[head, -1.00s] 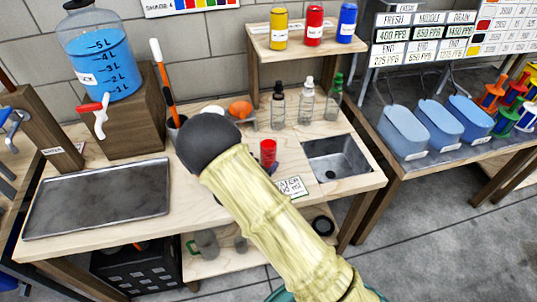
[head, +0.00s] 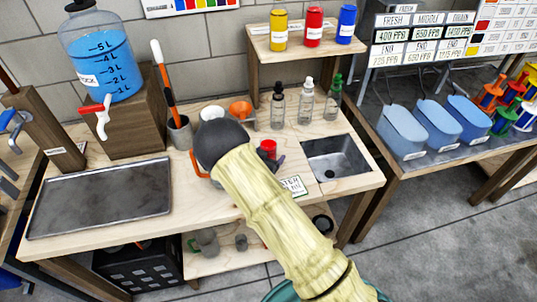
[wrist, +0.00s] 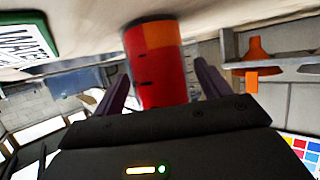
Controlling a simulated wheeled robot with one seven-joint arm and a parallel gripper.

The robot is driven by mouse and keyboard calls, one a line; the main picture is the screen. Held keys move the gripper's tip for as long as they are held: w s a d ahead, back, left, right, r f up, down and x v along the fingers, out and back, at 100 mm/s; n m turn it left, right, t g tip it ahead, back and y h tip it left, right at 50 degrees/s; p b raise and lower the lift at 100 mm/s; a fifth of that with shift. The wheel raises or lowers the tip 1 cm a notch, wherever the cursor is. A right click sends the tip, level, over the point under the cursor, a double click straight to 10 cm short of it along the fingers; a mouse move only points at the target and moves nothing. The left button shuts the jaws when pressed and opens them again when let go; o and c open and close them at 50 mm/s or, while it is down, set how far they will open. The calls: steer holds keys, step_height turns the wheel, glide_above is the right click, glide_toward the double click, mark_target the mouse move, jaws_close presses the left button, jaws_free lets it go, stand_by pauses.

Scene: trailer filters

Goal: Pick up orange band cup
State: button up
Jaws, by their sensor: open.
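A red cup (wrist: 158,75) with dark marks and an orange patch near its end stands between the two fingers of my gripper (wrist: 163,85) in the wrist view. The fingers are open, one on each side, and I cannot tell whether either touches it. In the head view the red cup (head: 268,148) shows just right of my wrist, its lower part hidden by a dark finger. An orange curved piece (head: 196,163) shows left of my wrist; my arm hides most of what it belongs to. I cannot tell which is the orange band cup.
A metal sink (head: 338,160) lies right of the red cup. Several bottles (head: 305,103) and an orange funnel (head: 241,109) stand behind it. A label card (head: 291,186) lies in front. A dark metal tray (head: 100,198) covers the bench's left part.

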stand_by(0.4)
steer(key=c, duration=1.3)
steer(key=shift+o, duration=0.2)
steer(key=shift+r, duration=0.2)
step_height(320, 180, up, 18)
steer(key=shift+f, duration=0.25)
stand_by(0.5)
stand_by(0.8)
